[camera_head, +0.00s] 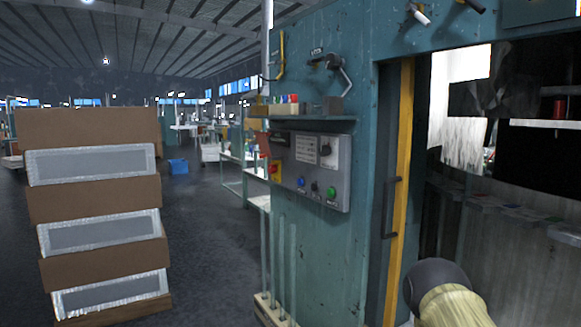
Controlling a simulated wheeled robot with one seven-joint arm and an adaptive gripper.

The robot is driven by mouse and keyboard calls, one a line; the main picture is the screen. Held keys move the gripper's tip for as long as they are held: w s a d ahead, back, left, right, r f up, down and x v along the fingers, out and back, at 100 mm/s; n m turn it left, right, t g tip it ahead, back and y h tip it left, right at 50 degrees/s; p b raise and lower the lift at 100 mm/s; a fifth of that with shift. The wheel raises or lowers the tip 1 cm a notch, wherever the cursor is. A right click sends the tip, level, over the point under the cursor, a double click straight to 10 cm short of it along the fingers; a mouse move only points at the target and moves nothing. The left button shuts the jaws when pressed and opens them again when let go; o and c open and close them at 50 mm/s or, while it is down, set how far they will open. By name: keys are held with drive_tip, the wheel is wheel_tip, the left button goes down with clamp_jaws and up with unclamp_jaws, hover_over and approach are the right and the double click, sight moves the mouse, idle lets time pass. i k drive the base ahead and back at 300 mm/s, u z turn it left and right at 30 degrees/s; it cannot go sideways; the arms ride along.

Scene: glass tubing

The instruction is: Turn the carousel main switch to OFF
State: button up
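A grey control panel (342,173) is fixed to the front of a teal machine cabinet, right of centre. On the panel's left end is a yellow plate with a red part (276,170), which looks like a main switch. Its setting and lettering are too small to read. The panel also has a black rotary knob (326,149) beside a pale label plate, and a blue button (301,182), a dark one and a green one (331,191) below. My gripper is not in view. A rounded dark and cream part at the lower right looks like my arm, well right of the panel.
A shelf (315,117) with small coloured items sits above the panel. A yellow-edged door frame (400,180) with a dark handle (391,206) stands to the right. Stacked brown boxes (95,205) are at left. Tall rods stand below the panel. Open floor (215,235) lies between.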

sight(272, 168)
drive_tip(key=u, duration=0.3)
drive_tip(key=i, duration=1.4)
drive_tip(key=u, duration=0.6)
drive_tip(key=i, duration=0.95)
drive_tip(key=u, duration=0.05)
